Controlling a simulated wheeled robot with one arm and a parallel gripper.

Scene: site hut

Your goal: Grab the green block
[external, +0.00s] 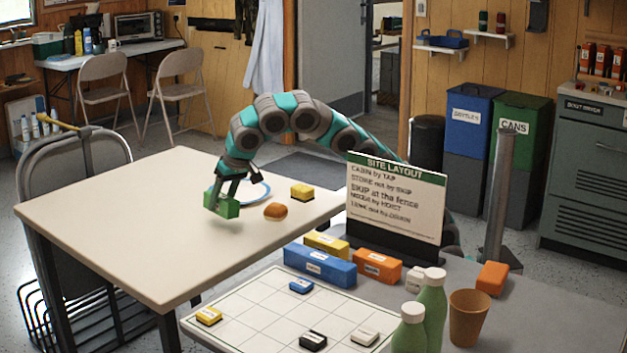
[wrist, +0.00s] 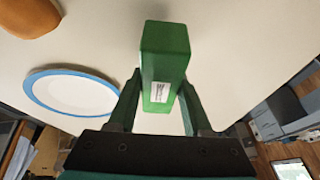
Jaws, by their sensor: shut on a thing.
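The green block (external: 222,206) is held in my gripper (external: 226,192) near the middle of the cream table, in the external view. In the wrist view the green block (wrist: 165,50) sits between the two fingers of my gripper (wrist: 160,95), with a small white label on its face. The fingers are shut on its sides. In the external view the block appears slightly tilted; I cannot tell for sure whether its underside is clear of the table.
A blue-rimmed white plate (wrist: 80,92) lies beside the block. A bread roll (external: 276,211) and a yellow sponge-like block (external: 302,192) are to the right. A sign (external: 395,200) and a gridded board (external: 260,292) stand on the nearer grey table. The cream table's left side is clear.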

